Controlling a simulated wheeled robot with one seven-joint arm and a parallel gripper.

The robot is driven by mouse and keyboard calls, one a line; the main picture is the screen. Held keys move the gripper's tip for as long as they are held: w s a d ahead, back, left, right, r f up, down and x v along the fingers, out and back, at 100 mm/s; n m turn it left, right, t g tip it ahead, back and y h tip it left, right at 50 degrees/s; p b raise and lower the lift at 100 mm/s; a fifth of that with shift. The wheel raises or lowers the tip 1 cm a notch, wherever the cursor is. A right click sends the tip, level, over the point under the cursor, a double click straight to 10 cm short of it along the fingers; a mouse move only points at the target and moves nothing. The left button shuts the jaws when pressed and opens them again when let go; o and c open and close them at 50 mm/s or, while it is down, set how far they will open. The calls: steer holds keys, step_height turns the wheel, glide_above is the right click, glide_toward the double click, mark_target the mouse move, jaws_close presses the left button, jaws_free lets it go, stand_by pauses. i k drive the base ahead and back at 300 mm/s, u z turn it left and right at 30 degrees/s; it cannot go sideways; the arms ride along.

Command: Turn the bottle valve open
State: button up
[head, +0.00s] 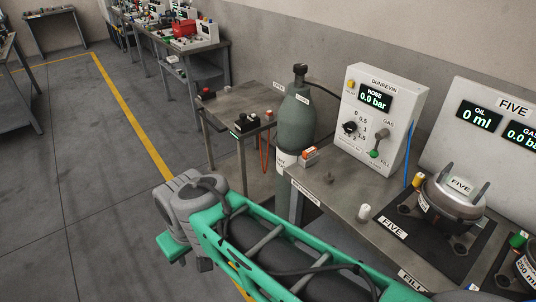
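A grey-green gas bottle (297,118) stands upright between the small table and the workbench. Its black valve knob (300,70) is on top, with a dark hose leading off to the right. Small white labels sit by the bottle's shoulder, too small to read surely. My arm (280,252) reaches from the lower right to the lower middle, in front of and below the bottle. Its grey end (186,204) is apart from the valve. I cannot make out the fingers or anything held.
A white DUNREVIN panel (407,92) reads hose 0.0 bar. A small table (240,100) holds black items left of the bottle. Open floor (90,190) lies at left.

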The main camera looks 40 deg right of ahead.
mark_target(299, 69)
steer(key=z, duration=0.85)
steer(key=i, duration=0.95)
steer(key=u, duration=0.8)
steer(key=i, duration=0.85)
steer(key=z, duration=0.25)
